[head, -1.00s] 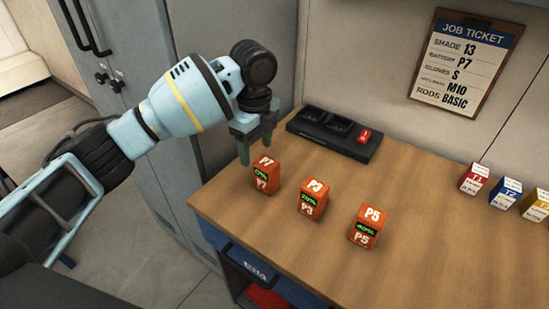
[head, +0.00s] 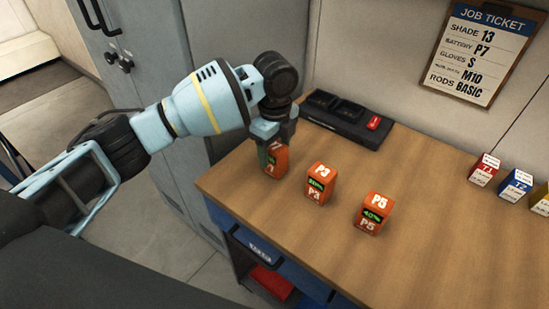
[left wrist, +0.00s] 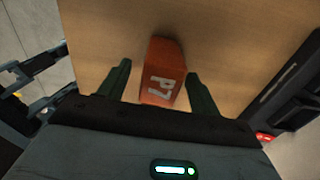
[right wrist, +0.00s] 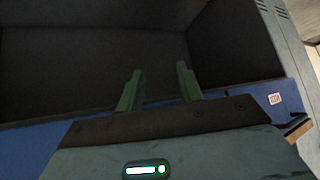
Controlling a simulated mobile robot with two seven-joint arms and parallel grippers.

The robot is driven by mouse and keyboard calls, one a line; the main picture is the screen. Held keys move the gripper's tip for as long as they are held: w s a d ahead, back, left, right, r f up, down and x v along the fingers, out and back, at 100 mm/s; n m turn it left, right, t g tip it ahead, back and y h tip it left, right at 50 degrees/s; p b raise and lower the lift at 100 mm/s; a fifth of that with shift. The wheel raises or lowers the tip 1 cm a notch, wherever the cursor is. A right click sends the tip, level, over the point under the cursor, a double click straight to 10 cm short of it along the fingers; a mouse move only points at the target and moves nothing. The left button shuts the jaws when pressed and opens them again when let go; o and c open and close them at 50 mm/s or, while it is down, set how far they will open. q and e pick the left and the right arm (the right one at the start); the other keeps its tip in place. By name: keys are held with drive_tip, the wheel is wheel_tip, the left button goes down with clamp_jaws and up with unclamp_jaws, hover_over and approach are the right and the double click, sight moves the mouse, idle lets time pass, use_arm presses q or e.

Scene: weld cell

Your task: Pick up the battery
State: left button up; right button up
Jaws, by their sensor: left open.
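The orange battery marked P7 (head: 276,161) stands on the wooden bench near its left edge. My left gripper (head: 274,150) is over it from above, partly hiding it in the head view. In the left wrist view the P7 battery (left wrist: 162,72) lies between the two spread fingers of my left gripper (left wrist: 160,84), with a gap on each side. The job ticket (head: 480,50) on the wall reads battery P7. My right gripper (right wrist: 160,88) shows only in the right wrist view, fingers apart and nothing between them.
Orange batteries P3 (head: 320,183) and P5 (head: 374,213) stand in a row to the right. A black charger dock (head: 345,122) with a red part lies behind. Small boxes T1 (head: 485,170) and T2 (head: 515,185) stand at the right. The bench (head: 440,230) front right is clear.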

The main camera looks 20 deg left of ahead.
use_arm(q)
wheel_tip(320, 180, down, 2)
drive_tip(key=shift+f, duration=0.1)
drive_tip(key=c, duration=1.3)
